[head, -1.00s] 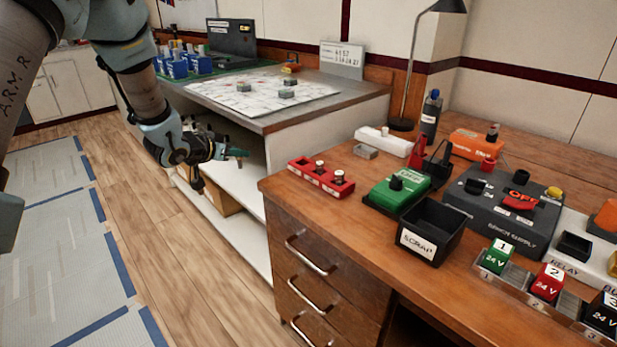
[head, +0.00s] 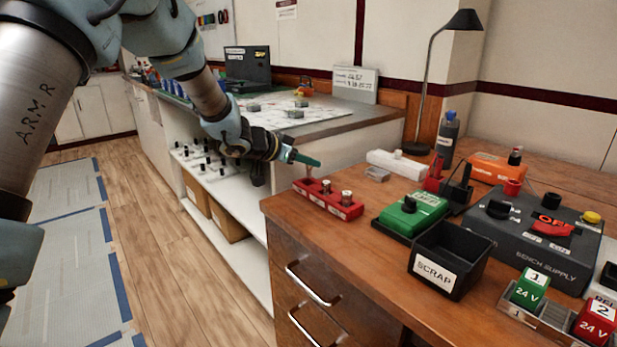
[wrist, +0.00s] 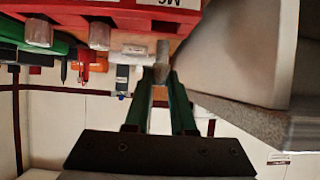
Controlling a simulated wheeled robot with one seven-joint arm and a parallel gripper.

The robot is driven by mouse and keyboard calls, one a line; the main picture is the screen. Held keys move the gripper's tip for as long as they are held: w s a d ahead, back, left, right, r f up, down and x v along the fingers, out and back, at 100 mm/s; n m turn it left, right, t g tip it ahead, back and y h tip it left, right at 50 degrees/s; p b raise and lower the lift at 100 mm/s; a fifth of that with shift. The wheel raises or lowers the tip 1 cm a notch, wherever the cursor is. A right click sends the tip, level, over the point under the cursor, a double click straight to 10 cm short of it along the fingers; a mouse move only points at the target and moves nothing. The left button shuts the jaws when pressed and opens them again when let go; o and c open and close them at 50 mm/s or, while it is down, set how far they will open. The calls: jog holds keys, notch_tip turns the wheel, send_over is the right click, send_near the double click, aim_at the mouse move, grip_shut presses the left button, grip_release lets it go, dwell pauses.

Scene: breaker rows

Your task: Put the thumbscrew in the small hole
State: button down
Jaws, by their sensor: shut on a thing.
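My gripper (head: 312,161) is shut on a thumbscrew, a small grey cylinder (wrist: 162,62) between the green fingertips in the wrist view. In the head view the held thumbscrew (head: 309,171) shows just below the fingertips, by the left end of a red block (head: 328,202). I cannot tell whether it touches the block. Two other silver thumbscrews (head: 326,185) (head: 346,197) stand upright in the block's middle and right. In the wrist view, the red block (wrist: 130,14) crosses the top and carries an M6 label.
A green device (head: 414,208) and a black scrap bin (head: 450,262) stand right of the block. A grey-topped counter (head: 365,115) stands behind my gripper.

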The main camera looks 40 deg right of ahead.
aim_at(308, 173)
jog(key=shift+f+b, duration=0.3)
jog(key=shift+f, duration=1.45)
jog(key=shift+f, duration=0.1)
jog(key=c, duration=0.8)
grip_release()
jog(key=shift+o, duration=0.2)
jog(key=v, duration=1.2)
jog(key=shift+p, duration=0.35)
jog(key=shift+w, duration=0.1)
